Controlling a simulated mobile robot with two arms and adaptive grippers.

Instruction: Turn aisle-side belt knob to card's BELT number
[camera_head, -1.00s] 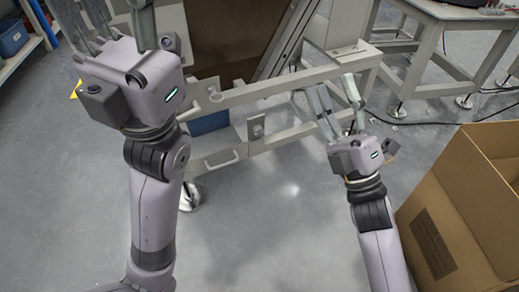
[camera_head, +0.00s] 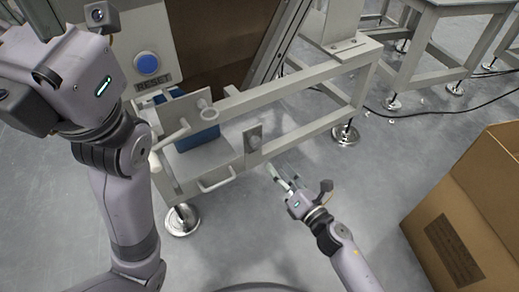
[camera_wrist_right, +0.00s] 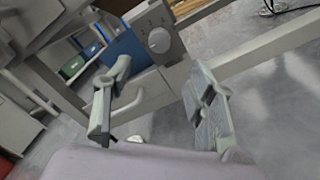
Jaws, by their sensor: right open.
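The belt knob (camera_head: 254,141) is a small round grey dial on a grey plate on the frame's front. It also shows in the right wrist view as a pale round knob (camera_wrist_right: 159,40) with small marks around it, too small to read. My right gripper (camera_head: 280,172) is open and empty, below and right of the knob in the head view. In the right wrist view its two fingers (camera_wrist_right: 160,68) stand apart, with the knob beyond the gap, not touched. My left gripper (camera_head: 42,18) is partly cut off at the upper left. I see no card.
A blue RESET button (camera_head: 147,63) sits on a panel at the upper left. A blue bin (camera_head: 204,132) and a handle (camera_head: 216,182) are left of the knob. A cardboard box (camera_head: 480,215) stands at the right. The floor around my right arm is clear.

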